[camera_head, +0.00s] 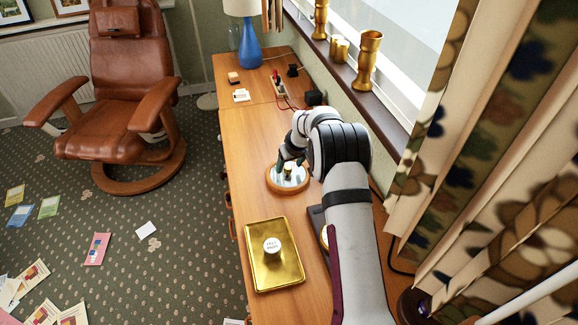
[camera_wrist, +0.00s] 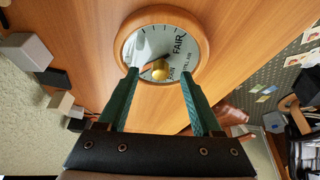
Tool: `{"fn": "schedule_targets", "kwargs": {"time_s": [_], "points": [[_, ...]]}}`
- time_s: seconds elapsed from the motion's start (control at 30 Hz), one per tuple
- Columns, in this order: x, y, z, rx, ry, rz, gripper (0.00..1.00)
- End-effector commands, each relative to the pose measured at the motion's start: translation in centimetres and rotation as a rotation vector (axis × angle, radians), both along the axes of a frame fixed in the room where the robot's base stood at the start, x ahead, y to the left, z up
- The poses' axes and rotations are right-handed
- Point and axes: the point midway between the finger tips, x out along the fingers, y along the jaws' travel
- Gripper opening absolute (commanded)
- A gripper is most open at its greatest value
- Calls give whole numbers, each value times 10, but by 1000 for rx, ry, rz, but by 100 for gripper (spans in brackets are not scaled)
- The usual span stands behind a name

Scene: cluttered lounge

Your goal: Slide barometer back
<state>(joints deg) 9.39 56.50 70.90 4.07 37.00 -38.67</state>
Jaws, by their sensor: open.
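The barometer (camera_head: 287,179) is a round dial in a wooden rim, lying face up on the wooden sideboard top (camera_head: 243,138). My gripper (camera_head: 289,165) is over the barometer in the head view. In the wrist view my gripper (camera_wrist: 160,74) has its two green fingers spread apart, one on each side of the brass knob, with nothing clearly held. I cannot tell whether the fingers touch the dial.
A gold tray (camera_head: 260,281) with a white round item lies nearer on the sideboard. Curtains hang at right.

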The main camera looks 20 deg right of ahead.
Motion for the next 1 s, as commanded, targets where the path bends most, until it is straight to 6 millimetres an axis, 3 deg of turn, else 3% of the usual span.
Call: {"fn": "schedule_targets", "kwargs": {"time_s": [0.2, 0.47, 0.83, 1.0], "points": [[6, 1, -16, 0, 0, 0, 66], [7, 1, -16, 0, -1, 0, 66], [7, 1, -16, 0, -1, 0, 3], [7, 1, -16, 0, -1, 0, 0]]}}
